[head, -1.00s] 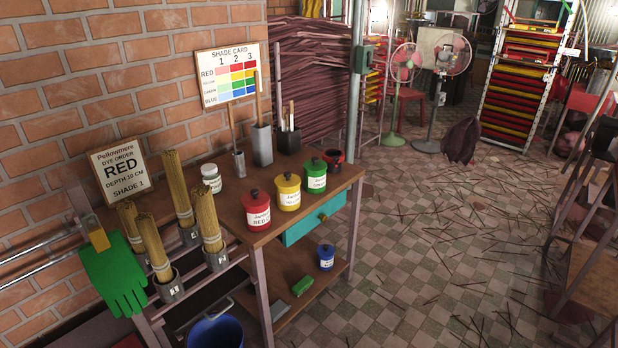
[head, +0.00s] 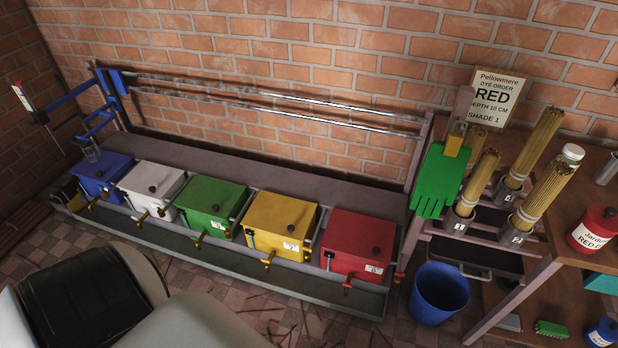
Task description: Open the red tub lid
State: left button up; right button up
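The red tub (head: 345,268) stands at the right end of a row of coloured tubs in a long low trough. Neither my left gripper nor my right gripper is in view.
Yellow (head: 282,226), green (head: 210,207), white (head: 150,189) and blue (head: 103,176) tubs stand left of the red one. A blue bucket (head: 438,293) is on the floor to its right. A green glove (head: 437,182) hangs above the bucket.

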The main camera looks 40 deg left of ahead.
aim_at(353, 234)
jog(key=u, duration=0.8)
jog(key=i+l, duration=0.65)
jog(key=l, duration=0.25)
